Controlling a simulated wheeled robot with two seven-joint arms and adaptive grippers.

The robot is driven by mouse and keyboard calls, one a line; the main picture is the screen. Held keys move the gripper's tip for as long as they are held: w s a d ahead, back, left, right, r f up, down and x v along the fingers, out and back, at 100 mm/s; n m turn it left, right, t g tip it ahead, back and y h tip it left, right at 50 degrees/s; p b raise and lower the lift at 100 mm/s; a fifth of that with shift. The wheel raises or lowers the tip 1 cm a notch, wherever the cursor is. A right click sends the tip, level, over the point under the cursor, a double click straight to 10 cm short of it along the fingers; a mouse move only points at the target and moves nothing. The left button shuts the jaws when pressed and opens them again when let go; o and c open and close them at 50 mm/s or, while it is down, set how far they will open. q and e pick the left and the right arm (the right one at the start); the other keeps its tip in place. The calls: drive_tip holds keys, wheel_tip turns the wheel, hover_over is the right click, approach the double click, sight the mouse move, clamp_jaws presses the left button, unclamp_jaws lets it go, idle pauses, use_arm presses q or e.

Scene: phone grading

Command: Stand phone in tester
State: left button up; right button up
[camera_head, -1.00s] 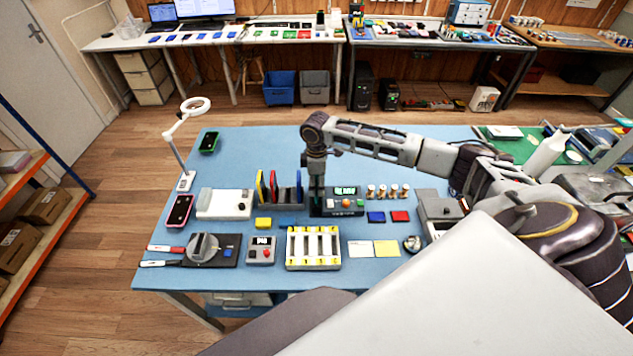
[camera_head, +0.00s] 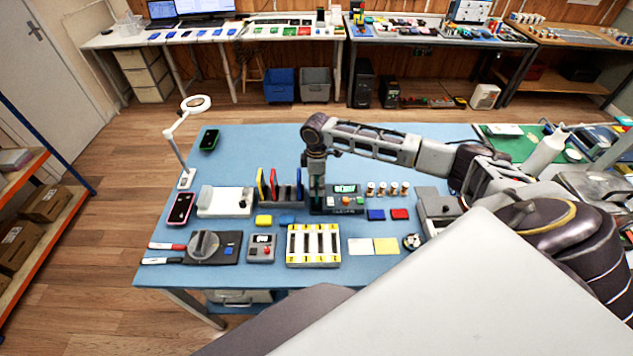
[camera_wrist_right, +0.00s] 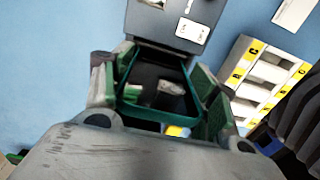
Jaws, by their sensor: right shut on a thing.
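My right gripper (camera_head: 317,190) points down at the left end of the tester (camera_head: 352,204), a dark base with a lit green display and coloured buttons. In the right wrist view its green-padded fingers are shut on a dark phone with a teal edge (camera_wrist_right: 187,77). The phone is in front of the grey face of the tester (camera_wrist_right: 150,20). In the head view the gripper mostly hides this phone. I cannot tell whether its lower end touches the tester's seat. My left gripper is not in view.
Left of the gripper, a rack (camera_head: 287,191) has red, yellow and blue upright pieces. A white slotted holder with yellow labels (camera_head: 314,262) stands in front. A pink-edged phone (camera_head: 180,208) and a green-edged phone (camera_head: 209,140) lie left. The blue table's back middle is clear.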

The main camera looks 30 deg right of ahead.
drive_tip(key=shift+f, duration=0.4)
idle(0.3)
drive_tip(key=o, duration=1.2)
drive_tip(key=o, duration=0.3)
drive_tip(key=shift+r+p, duration=0.1)
drive_tip(key=shift+p, duration=0.3)
drive_tip(key=shift+r+p, duration=0.55)
drive_tip(key=shift+p, duration=0.25)
drive_tip(key=shift+r+p, duration=0.3)
drive_tip(key=shift+p, duration=0.1)
